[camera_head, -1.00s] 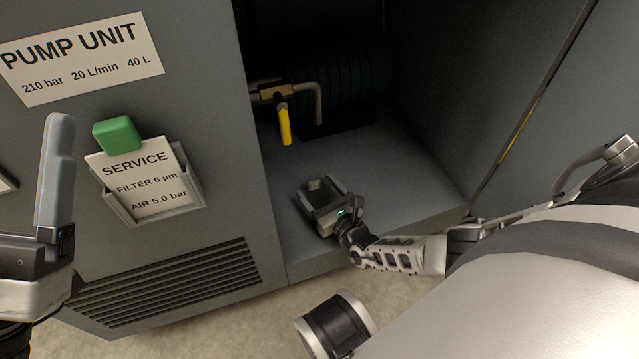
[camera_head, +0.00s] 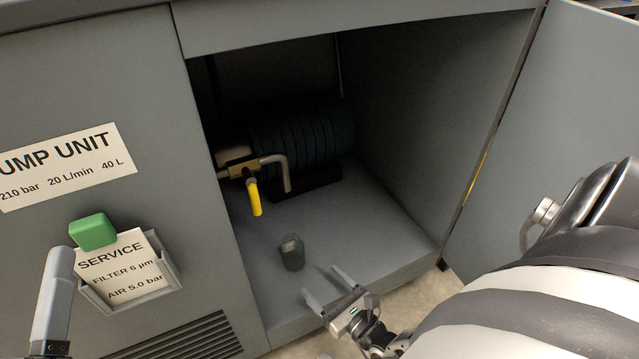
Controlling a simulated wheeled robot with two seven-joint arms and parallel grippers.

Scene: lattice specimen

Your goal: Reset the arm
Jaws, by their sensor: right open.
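My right gripper (camera_head: 321,281) is open and empty, low over the front of the cabinet floor (camera_head: 365,215). Its two fingers point into the cabinet, apart from each other. A small dark grey block-like object (camera_head: 292,254) with a lighter top stands upright on the cabinet floor, just beyond and left of the fingertips, with a gap between. Of my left gripper (camera_head: 54,292), one grey finger shows at the lower left, in front of the panel. Its other finger is out of frame, so its opening cannot be judged.
Inside the cabinet are a dark ribbed cylinder (camera_head: 300,137), a bent pipe and a yellow lever (camera_head: 254,197). The open door (camera_head: 560,90) stands at the right. A service card holder (camera_head: 130,290) with a green block (camera_head: 92,232) is on the left panel.

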